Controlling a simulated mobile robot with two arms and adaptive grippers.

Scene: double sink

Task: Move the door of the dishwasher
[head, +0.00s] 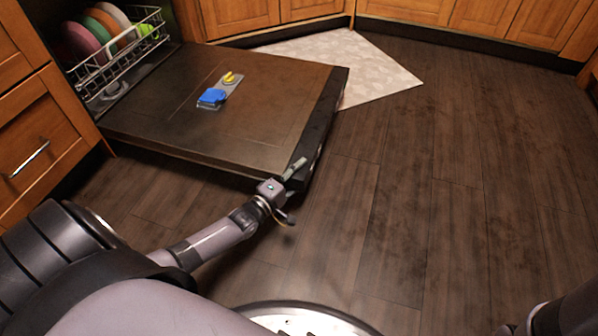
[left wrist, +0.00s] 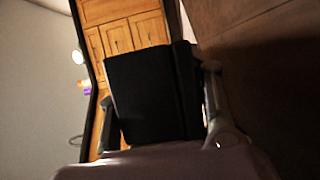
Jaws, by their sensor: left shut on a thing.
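The dishwasher door (head: 255,120) is folded down nearly flat, low above the floor, with its inner face up. My left gripper (head: 290,180) is at the door's near right corner, shut on its outer edge. In the left wrist view the dark door (left wrist: 145,90) fills the middle, between the fingers of my left gripper (left wrist: 160,115). The finger contact is partly hidden in the head view. My right gripper is not in view; only a dark part of my own body shows at the bottom right.
A dish rack (head: 120,55) with several colored plates is inside the dishwasher at the upper left. A blue and yellow dispenser piece (head: 213,97) sits on the door. Wooden cabinets (head: 35,130) stand beside it. A light mat (head: 375,75) lies behind; floor (head: 440,190) to the right is clear.

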